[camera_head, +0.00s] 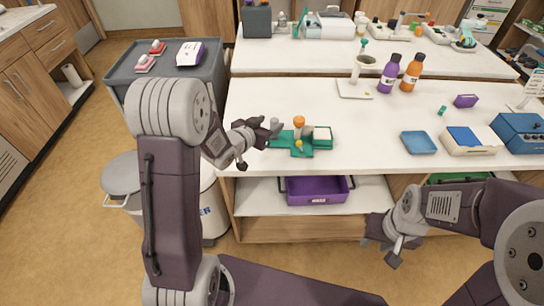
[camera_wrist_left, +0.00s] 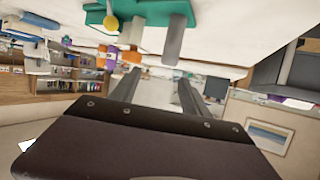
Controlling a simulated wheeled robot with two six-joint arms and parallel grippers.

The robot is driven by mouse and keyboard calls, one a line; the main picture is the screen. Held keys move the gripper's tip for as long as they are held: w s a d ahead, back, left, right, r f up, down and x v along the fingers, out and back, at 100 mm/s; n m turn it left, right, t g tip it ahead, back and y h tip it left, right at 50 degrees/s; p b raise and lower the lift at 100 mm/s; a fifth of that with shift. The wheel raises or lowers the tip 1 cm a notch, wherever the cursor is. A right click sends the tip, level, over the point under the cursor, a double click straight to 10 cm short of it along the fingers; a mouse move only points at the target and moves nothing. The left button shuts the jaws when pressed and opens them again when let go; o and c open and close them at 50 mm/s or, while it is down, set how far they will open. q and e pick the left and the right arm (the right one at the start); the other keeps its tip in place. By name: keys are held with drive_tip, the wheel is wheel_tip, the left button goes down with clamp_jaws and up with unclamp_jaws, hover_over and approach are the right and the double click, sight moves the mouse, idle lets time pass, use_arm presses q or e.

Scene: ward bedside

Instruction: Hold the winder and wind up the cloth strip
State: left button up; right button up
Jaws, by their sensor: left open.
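The winder is a green base (camera_head: 310,147) near the table's front edge, with a grey post at its left, an orange-topped part (camera_head: 299,122) in the middle and a yellow knob (camera_head: 298,146) in front. A white piece (camera_head: 322,133), perhaps the cloth strip, lies at its right end. My left gripper (camera_head: 257,147) is open and empty, just left of the winder and close to the grey post (camera_head: 275,126). In the left wrist view the green base (camera_wrist_left: 150,12) and grey post (camera_wrist_left: 174,40) show beyond the open fingers. My right gripper (camera_head: 380,246) appears open and empty, low before the table front.
A blue tray (camera_head: 419,143) and a white box with a blue top (camera_head: 467,141) are right of the winder. Purple (camera_head: 389,75) and orange (camera_head: 411,74) bottles stand behind. A purple bin (camera_head: 317,190) sits on the shelf below. The tabletop between winder and blue tray is clear.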

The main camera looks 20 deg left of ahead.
sight(278, 121)
use_arm(q)
drive_tip(key=f, duration=0.3)
drive_tip(key=shift+w+a+b, duration=0.3)
drive_tip(key=shift+w+a, duration=0.1)
drive_tip(key=shift+w+f, duration=0.2)
drive_tip(key=shift+w, duration=0.15)
drive_tip(key=shift+a+r, duration=0.15)
drive_tip(key=shift+r, duration=0.1)
drive_tip(key=x, duration=0.8)
drive_tip(key=shift+w+f, duration=0.1)
drive_tip(key=shift+f, duration=0.1)
clamp_jaws()
